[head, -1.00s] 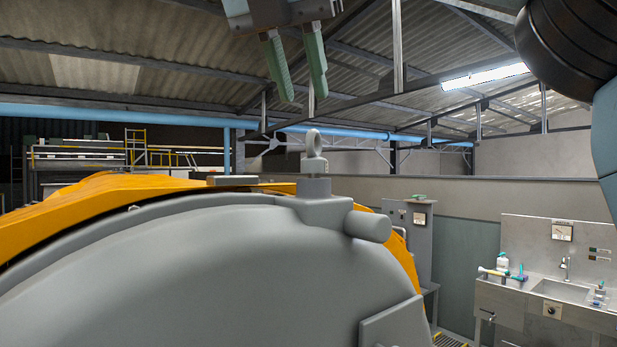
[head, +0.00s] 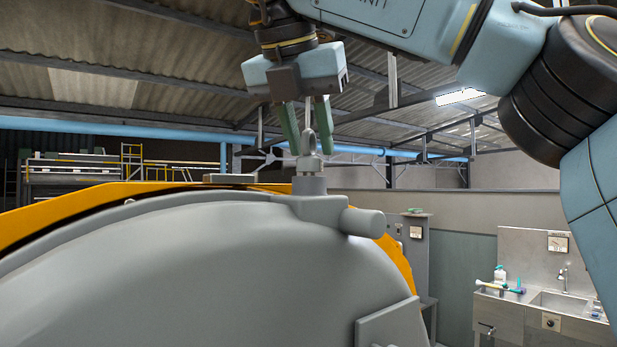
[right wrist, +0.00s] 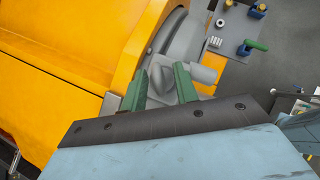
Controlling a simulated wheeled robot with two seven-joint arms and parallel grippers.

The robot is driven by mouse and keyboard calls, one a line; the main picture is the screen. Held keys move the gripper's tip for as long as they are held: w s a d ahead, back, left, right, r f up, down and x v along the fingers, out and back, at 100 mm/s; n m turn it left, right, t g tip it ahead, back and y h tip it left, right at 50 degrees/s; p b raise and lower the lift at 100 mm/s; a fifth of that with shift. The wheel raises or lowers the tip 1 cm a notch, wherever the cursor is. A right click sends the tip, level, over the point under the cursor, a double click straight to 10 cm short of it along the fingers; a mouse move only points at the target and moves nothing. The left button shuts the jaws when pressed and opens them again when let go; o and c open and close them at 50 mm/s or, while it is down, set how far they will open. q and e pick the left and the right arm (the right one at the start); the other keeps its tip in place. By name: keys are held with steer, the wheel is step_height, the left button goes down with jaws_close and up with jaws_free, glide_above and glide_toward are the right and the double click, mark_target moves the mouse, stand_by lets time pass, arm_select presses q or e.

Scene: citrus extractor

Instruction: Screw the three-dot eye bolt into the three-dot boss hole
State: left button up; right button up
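The grey eye bolt (head: 309,166) stands upright in the boss (head: 309,186) on top of the large grey rounded housing (head: 215,265). Its ring is uppermost, and a collar shows below it. Dot marks cannot be made out in either view. My right gripper (head: 307,128) points down from above, its two green fingers apart, one on each side of the ring's upper part. In the right wrist view, the open fingers (right wrist: 160,84) flank the grey bolt and boss area, with no clear contact. How deep the bolt sits is hidden. My left gripper is not in view.
A grey stub (head: 363,222) sticks out right of the boss. Orange covers (head: 75,212) lie behind the housing. A sink bench (head: 560,302) stands at far right. In the right wrist view, a grey board with blue and green-handled items (right wrist: 240,30) lies beyond the housing.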

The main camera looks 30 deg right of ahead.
steer(key=shift+w+f, duration=0.1)
steer(key=shift+f, duration=0.35)
steer(key=c, duration=0.4)
steer(key=o, duration=0.4)
steer(key=shift+r, duration=0.1)
steer(key=shift+d+r+p, duration=0.1)
steer(key=shift+r+p, duration=0.6)
steer(key=shift+p, duration=0.1)
steer(key=shift+w+d+r+p, duration=0.2)
steer(key=shift+w+r+p, duration=0.05)
steer(key=shift+r+p, duration=0.4)
steer(key=shift+r, duration=0.3)
steer(key=shift+s+a+r, duration=0.2)
steer(key=shift+r, duration=0.65)
steer(key=shift+w+d, duration=0.1)
